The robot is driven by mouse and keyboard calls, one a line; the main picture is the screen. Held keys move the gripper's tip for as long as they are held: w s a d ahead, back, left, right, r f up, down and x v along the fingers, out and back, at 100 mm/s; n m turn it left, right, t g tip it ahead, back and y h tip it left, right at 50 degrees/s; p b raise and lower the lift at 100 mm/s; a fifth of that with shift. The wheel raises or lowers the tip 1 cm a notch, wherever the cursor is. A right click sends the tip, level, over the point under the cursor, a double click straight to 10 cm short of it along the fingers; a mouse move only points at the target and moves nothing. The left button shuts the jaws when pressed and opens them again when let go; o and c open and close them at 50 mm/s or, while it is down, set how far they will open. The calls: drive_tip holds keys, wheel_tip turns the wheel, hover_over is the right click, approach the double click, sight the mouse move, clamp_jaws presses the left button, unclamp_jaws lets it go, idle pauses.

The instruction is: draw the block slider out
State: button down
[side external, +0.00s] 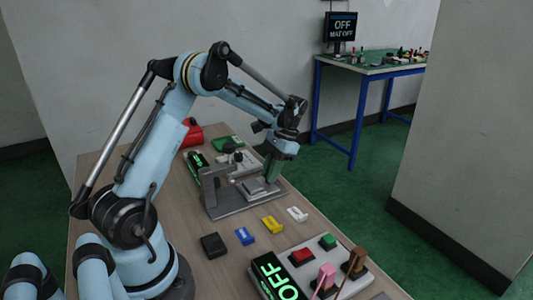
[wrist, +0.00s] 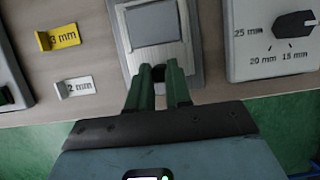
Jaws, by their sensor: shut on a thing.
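The block slider (wrist: 152,24) is a light grey block in a grey metal fixture (wrist: 194,50), at the top middle of the wrist view. In the side view the grey block (side external: 254,186) sits on the fixture's plate (side external: 228,209). My gripper (wrist: 158,72) has two green fingers on either side of a small dark knob (wrist: 158,73) at the near end of the slider, and is shut on it. In the side view my gripper (side external: 270,178) points down at the fixture's right end. The fingers partly hide the knob.
A yellow tag (wrist: 58,38) and a white tag (wrist: 68,87) lie left of the fixture. A dial panel (wrist: 270,60) stands to its right. A panel with a red button (side external: 301,256), levers and a green OFF display (side external: 277,279) is at the near end. The table edge is close.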

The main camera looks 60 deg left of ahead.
drive_tip(key=shift+w, duration=1.2)
drive_tip(key=c, duration=1)
unclamp_jaws()
drive_tip(key=shift+c, duration=0.2)
drive_tip(key=v, duration=1.2)
drive_tip(key=shift+r, duration=0.1)
